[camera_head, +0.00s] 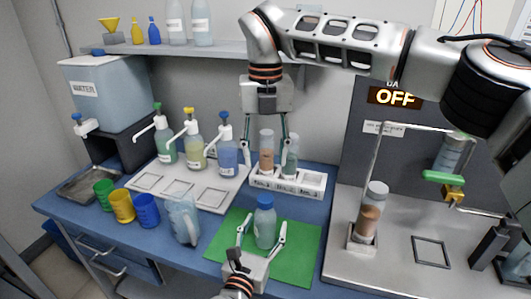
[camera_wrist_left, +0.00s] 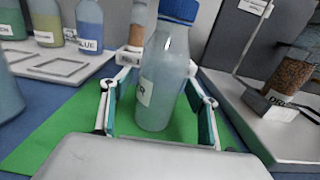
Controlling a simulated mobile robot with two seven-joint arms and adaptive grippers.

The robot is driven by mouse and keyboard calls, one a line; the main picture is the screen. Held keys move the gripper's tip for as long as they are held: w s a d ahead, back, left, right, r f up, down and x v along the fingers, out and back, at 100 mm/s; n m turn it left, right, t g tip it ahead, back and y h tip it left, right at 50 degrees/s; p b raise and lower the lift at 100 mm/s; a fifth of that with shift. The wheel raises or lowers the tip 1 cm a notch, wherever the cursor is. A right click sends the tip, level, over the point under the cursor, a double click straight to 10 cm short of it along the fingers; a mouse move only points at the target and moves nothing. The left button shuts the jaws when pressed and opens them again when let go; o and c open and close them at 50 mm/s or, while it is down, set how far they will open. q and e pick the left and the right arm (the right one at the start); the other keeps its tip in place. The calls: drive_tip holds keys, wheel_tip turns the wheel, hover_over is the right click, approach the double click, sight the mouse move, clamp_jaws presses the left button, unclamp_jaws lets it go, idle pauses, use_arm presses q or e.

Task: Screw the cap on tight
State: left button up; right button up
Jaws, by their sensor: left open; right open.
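A translucent blue-grey bottle (camera_head: 265,228) stands upright on the green mat (camera_head: 222,242). Its blue cap (camera_head: 265,201) sits on its top; how tight it is cannot be seen. In the left wrist view the bottle (camera_wrist_left: 160,85) fills the middle, its label partly seen and the cap (camera_wrist_left: 178,10) at the top edge. My left gripper (camera_head: 263,226) is open, with one finger on each side of the bottle and gaps visible beside it. My right gripper (camera_head: 267,158) is open and points down, its fingers by the vial rack behind the bottle.
The white rack (camera_head: 315,190) with vials stands behind the mat. A clear pitcher (camera_head: 184,222) and coloured cups (camera_head: 122,205) are to the left, pump bottles (camera_head: 228,155) behind them. A station with a vial (camera_head: 370,215) stands to the right. The mat around the bottle is clear.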

use_arm(q)
drive_tip(key=v, duration=1.1)
drive_tip(key=shift+s+r, duration=0.1)
drive_tip(key=shift+s, duration=0.1)
